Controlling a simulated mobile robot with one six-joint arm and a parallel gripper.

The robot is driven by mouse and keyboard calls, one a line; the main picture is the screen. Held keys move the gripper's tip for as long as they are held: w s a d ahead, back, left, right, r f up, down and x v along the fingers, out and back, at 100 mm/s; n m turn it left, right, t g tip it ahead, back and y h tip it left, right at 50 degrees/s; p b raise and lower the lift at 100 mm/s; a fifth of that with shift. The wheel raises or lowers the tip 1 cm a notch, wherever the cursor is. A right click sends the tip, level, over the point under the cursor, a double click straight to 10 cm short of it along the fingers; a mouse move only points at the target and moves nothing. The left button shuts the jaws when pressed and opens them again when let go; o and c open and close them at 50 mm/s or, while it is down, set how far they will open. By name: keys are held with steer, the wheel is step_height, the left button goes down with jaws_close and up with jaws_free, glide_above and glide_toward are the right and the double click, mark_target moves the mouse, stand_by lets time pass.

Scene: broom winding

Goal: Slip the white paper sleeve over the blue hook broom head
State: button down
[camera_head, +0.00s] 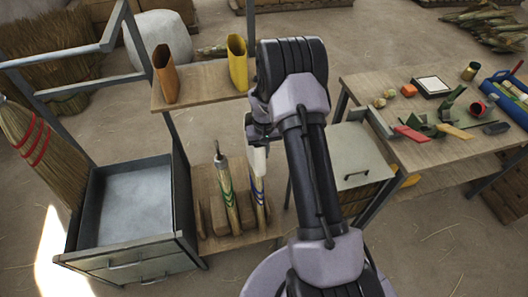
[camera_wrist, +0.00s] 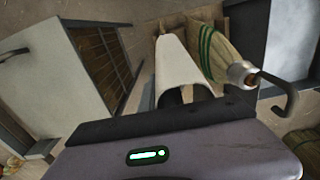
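The white paper sleeve (camera_head: 258,160) hangs from my gripper (camera_head: 256,130) in the head view. In the wrist view the sleeve (camera_wrist: 183,65) stretches away just beyond the dark gripper edge (camera_wrist: 165,122); the fingertips are mostly hidden, but they appear closed on its near end. The blue-banded broom head (camera_head: 258,198) stands upright directly below the sleeve in the head view. Its top and hook are hidden, and I cannot tell whether they are inside the sleeve or behind it. The green-banded broom head (camera_head: 226,195) stands just left, its metal hook (camera_wrist: 285,92) bare in the wrist view.
An orange sleeve (camera_head: 166,75) and a yellow sleeve (camera_head: 237,64) stand on the wooden shelf (camera_head: 205,80) above left. A grey metal bin (camera_head: 130,243) is left of the brooms. A cabinet (camera_head: 352,160) and a cluttered workbench (camera_head: 445,152) are to the right.

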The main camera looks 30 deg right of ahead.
step_height(320, 180, down, 9)
steer(key=b, duration=0.7)
stand_by(1.0)
steer(key=shift+f, duration=0.15)
steer(key=shift+f+b, duration=2.75)
steer(key=shift+f, duration=0.45)
step_height(320, 180, up, 26)
steer(key=p, duration=1.6)
steer(key=shift+f+p, duration=0.2)
steer(key=shift+p, duration=0.1)
